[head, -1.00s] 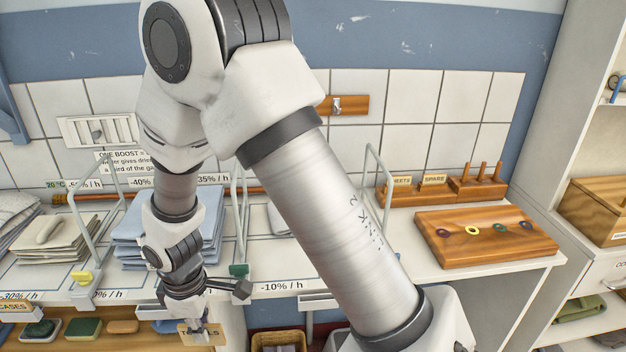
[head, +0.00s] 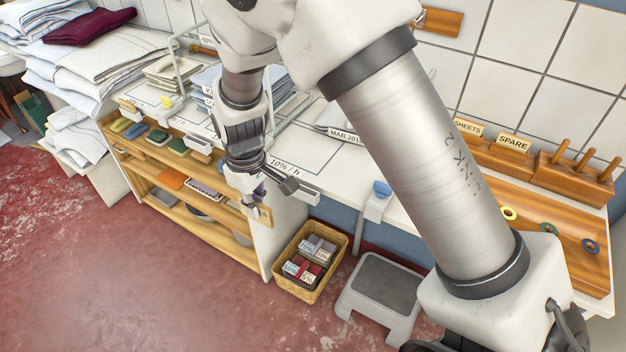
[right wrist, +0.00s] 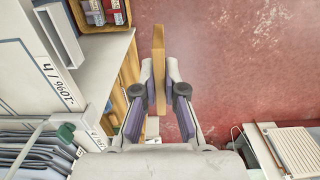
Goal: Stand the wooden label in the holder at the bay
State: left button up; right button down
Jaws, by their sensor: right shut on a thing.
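My right gripper (head: 256,196) is shut on the wooden label (head: 264,214), in front of the counter and below its top. In the right wrist view the label (right wrist: 158,48) is a thin wooden board seen edge-on between the finger pads (right wrist: 159,98), with its far end sticking out past them. Its lettering cannot be read now. A white holder (head: 308,195) is fixed to the counter's front edge, to the right of the gripper and apart from the label; a white holder also shows in the right wrist view (right wrist: 61,34). My left gripper is not in view.
A wooden rack with SHEETS (head: 467,127) and SPARE (head: 513,144) labels stands at the right. A wicker basket (head: 284,281) and a grey-topped step stool (head: 380,287) are on the floor. Folded linen and wire dividers stand on the counter. The red floor (head: 110,260) is open at the left.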

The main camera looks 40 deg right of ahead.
jog(key=p, duration=0.3)
send_over(303, 180)
jog(key=s+a, duration=0.2)
jog(key=s, duration=0.1)
jog(key=shift+w+f, duration=0.25)
jog(key=shift+f, duration=0.4)
jog(key=shift+w+d+f, duration=0.15)
jog(key=shift+f, duration=0.05)
notch_tip(303, 180, down, 3)
jog(key=shift+r+p, duration=0.2)
jog(key=shift+p, duration=0.4)
jog(key=shift+f, duration=0.4)
jog(key=c, duration=1.3)
grip_release()
jog(key=shift+f, duration=0.1)
jog(key=shift+o, duration=0.2)
